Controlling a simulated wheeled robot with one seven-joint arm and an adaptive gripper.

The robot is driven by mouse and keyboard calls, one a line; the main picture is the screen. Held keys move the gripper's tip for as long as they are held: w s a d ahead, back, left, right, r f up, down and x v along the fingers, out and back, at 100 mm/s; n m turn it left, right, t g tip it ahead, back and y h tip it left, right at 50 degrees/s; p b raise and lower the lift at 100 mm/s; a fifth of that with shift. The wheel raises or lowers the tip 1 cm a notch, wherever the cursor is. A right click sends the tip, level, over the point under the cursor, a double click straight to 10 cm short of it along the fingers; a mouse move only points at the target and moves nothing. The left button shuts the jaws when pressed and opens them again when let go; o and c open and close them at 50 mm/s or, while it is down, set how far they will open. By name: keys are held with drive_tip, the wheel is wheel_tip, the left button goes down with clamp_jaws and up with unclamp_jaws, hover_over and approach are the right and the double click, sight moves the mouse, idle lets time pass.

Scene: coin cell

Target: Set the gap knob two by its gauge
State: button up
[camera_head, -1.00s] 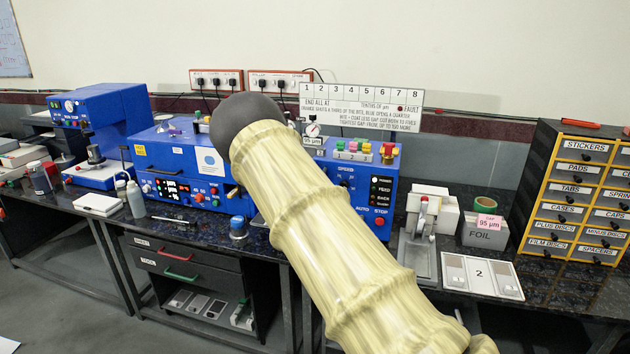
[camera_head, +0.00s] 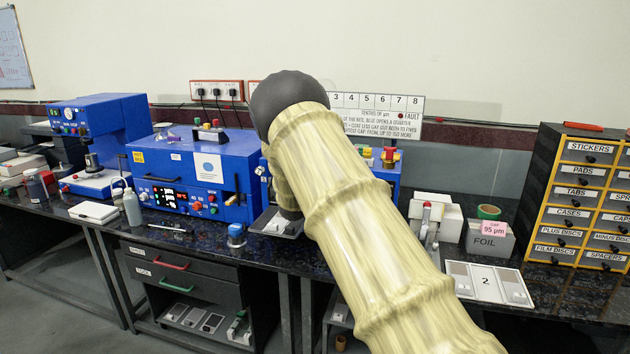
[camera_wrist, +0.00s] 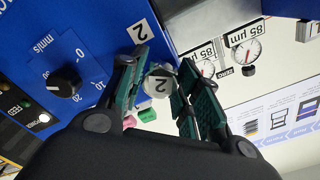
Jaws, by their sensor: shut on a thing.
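In the wrist view, the grey gap knob marked 2 (camera_wrist: 160,83) sits between the green-padded fingers of my gripper (camera_wrist: 164,72), which is shut on it. Two round dial gauges stand to the right: one (camera_wrist: 245,49) with an 85 µm tag, and another (camera_wrist: 207,68), partly hidden, also tagged 85 µm. Their needles are too small to read surely. In the head view, my arm hides my gripper, the knob and the gauges in front of the blue coating machine (camera_head: 385,166).
A black mm/s speed knob (camera_wrist: 63,80) and a green button (camera_wrist: 147,114) lie close to the fingers. A white sign (camera_head: 385,103) stands behind the machine. A foil box (camera_head: 488,240) with a pink 95 µm gap tag (camera_head: 493,228) is to the right.

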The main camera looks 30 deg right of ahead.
drive_tip(key=o, duration=1)
drive_tip(key=shift+o, duration=0.2)
drive_tip(key=v, duration=1.2)
drive_tip(key=shift+s, duration=0.1)
